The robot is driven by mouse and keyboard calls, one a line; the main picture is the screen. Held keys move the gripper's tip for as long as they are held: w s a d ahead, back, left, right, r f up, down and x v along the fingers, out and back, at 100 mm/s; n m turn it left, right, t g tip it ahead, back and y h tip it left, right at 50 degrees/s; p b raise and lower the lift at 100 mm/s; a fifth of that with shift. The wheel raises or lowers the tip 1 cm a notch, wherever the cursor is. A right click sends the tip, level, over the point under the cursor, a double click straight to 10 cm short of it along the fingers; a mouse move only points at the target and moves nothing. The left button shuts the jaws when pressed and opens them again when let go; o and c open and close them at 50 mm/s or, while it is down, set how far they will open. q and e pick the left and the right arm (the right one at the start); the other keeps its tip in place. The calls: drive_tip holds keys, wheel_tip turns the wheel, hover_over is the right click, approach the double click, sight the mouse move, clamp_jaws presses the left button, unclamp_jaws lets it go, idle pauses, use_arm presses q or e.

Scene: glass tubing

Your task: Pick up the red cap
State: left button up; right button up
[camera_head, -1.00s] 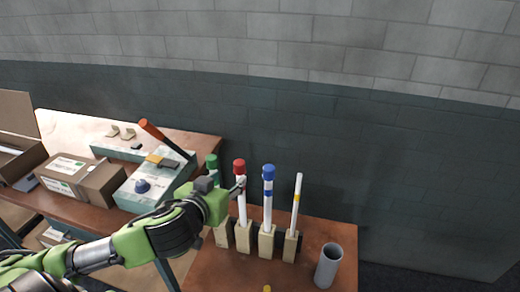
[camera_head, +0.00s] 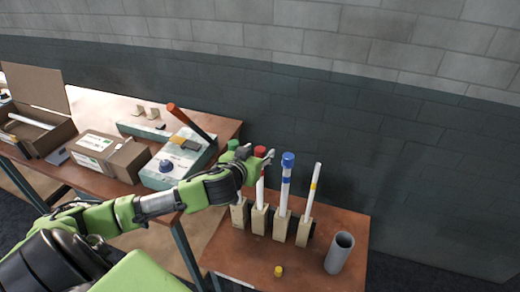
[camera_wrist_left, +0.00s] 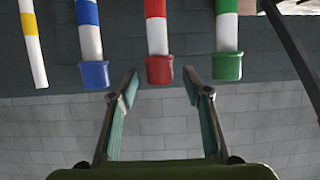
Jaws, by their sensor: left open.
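The red cap (camera_head: 260,150) sits on top of a white tube with a red band, upright in a wooden holder. My left gripper (camera_head: 268,158) is at the height of this cap, beside it in the head view. In the left wrist view the red cap (camera_wrist_left: 159,70) lies ahead of the open gripper (camera_wrist_left: 160,88), between the lines of its two fingers. No finger visibly touches it. A blue cap (camera_wrist_left: 94,75) is outside one finger and a green cap (camera_wrist_left: 227,66) is outside the other. My right gripper is not in view.
A blue-capped tube (camera_head: 286,170) and an uncapped tube with a yellow band (camera_head: 312,190) stand close by. A grey cylinder (camera_head: 339,253) and a small yellow cap (camera_head: 278,271) are on the front table. Boxes (camera_head: 110,155) are on the left table.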

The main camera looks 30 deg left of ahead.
use_arm(q)
drive_tip(key=shift+x, duration=1.3)
drive_tip(key=c, duration=0.8)
drive_tip(key=shift+r, duration=0.1)
